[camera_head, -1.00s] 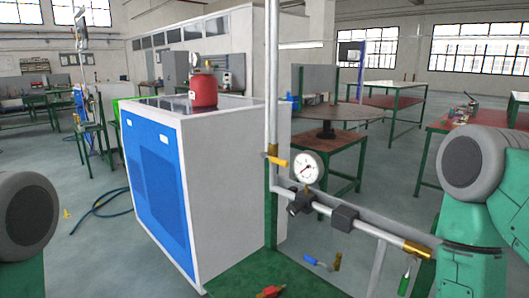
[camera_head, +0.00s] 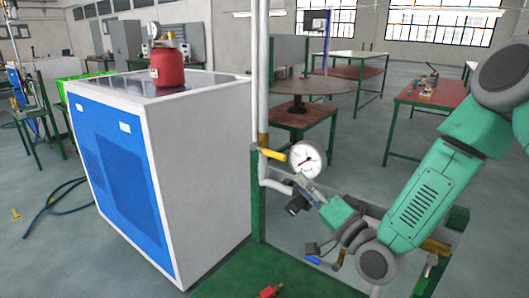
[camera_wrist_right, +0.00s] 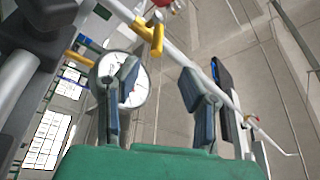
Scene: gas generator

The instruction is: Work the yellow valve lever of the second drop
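A yellow lever (camera_head: 271,155) sits on the vertical pipe (camera_head: 262,80), just left of a round white gauge (camera_head: 305,160). The wrist view shows yellow handles at the top (camera_wrist_right: 150,35) and upper left (camera_wrist_right: 78,60), and the gauge (camera_wrist_right: 135,80) behind my left-hand finger. I cannot tell which lever belongs to the second drop. My right gripper (camera_head: 311,220) is below the gauge, by the pipe fittings, and hides part of the lower pipe. In the wrist view its fingers (camera_wrist_right: 160,100) are apart with nothing held. My left gripper is not in view.
A blue-and-white cabinet (camera_head: 200,150) with a red canister (camera_head: 167,68) on top stands left of the pipe. A green frame (camera_head: 260,215) carries the pipework. A small blue handle (camera_head: 313,260) and a red one (camera_head: 268,291) lie low near the gripper. Tables stand behind.

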